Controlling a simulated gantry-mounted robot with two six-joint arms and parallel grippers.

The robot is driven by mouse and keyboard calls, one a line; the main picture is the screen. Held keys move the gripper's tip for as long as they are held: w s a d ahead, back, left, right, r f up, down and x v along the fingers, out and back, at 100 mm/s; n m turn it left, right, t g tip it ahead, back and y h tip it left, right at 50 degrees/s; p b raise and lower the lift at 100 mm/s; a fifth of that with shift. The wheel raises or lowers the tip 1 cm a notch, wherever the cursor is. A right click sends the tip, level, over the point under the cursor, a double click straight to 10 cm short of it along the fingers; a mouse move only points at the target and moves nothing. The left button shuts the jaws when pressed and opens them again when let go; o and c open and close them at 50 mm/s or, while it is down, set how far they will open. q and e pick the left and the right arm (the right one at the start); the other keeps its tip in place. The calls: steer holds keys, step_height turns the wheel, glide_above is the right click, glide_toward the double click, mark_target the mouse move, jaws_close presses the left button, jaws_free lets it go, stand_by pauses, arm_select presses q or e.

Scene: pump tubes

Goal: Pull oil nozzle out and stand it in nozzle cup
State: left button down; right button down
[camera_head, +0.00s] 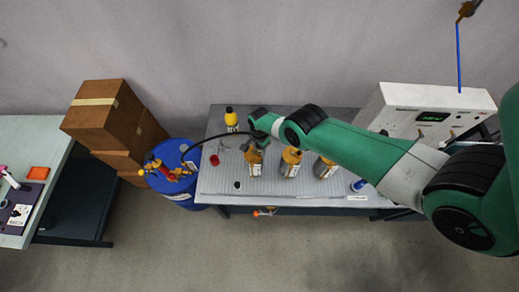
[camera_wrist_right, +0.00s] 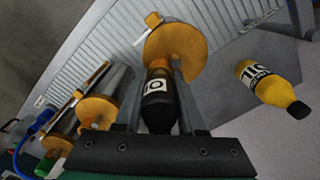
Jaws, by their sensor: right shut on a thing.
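My right gripper (camera_head: 254,141) is over the left part of the grey table, above the leftmost of several orange-topped cylinders (camera_head: 254,158). An orange notched disc (camera_wrist_right: 175,48) lies just beyond the fingertips; I cannot tell whether the nozzle is inside that cylinder. A black hose (camera_head: 208,138) runs from the gripper area toward the blue drum (camera_head: 183,152). I cannot tell which thing is the nozzle cup. My left gripper is not in view.
A red cup (camera_head: 214,160) is at the left. A white machine (camera_head: 400,108) stands at the right. Brown boxes (camera_head: 105,115) are stacked left of the table.

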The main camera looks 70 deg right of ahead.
mark_target(259, 149)
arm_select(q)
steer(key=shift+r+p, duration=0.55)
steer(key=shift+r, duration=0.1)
arm_select(e)
steer(key=shift+r, duration=0.7)
